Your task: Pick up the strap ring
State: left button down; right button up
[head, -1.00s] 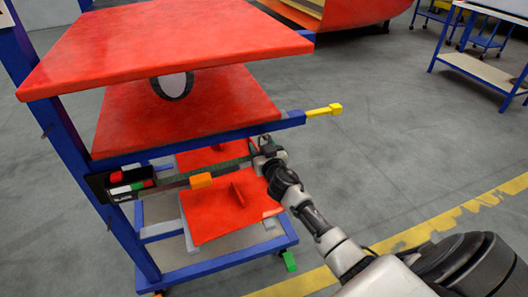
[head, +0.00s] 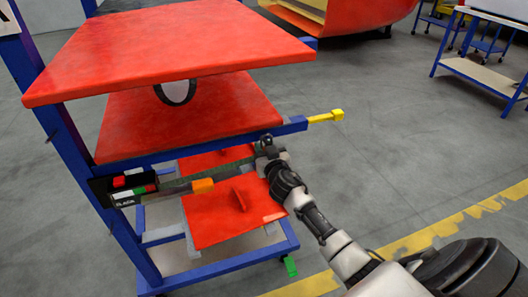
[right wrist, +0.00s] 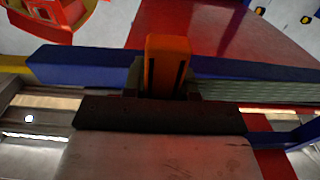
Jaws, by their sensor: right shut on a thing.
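My right gripper (head: 268,146) is shut at the right end of a long dark green strap (head: 232,167), beside the blue beam of the rack. In the right wrist view an upright orange piece (right wrist: 168,62) stands at the middle of the dark jaws, in front of the blue beam. I take it to be the strap ring; in the head view the jaws hide it. The strap runs left to a black box (head: 120,188) with red, white and green parts. An orange block (head: 203,186) sits on the strap. My left gripper is not in view.
The blue rack (head: 63,125) carries red panels, with the large top panel (head: 170,50) above the gripper. The blue beam ends in a yellow tip (head: 326,116) close to my right gripper. The grey floor to the right is clear up to a blue-framed table (head: 480,72).

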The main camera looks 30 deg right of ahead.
jog(key=b+v, duration=0.1)
jog(key=v, duration=1.7)
jog(key=shift+d+f, duration=0.1)
jog(key=shift+f, duration=0.05)
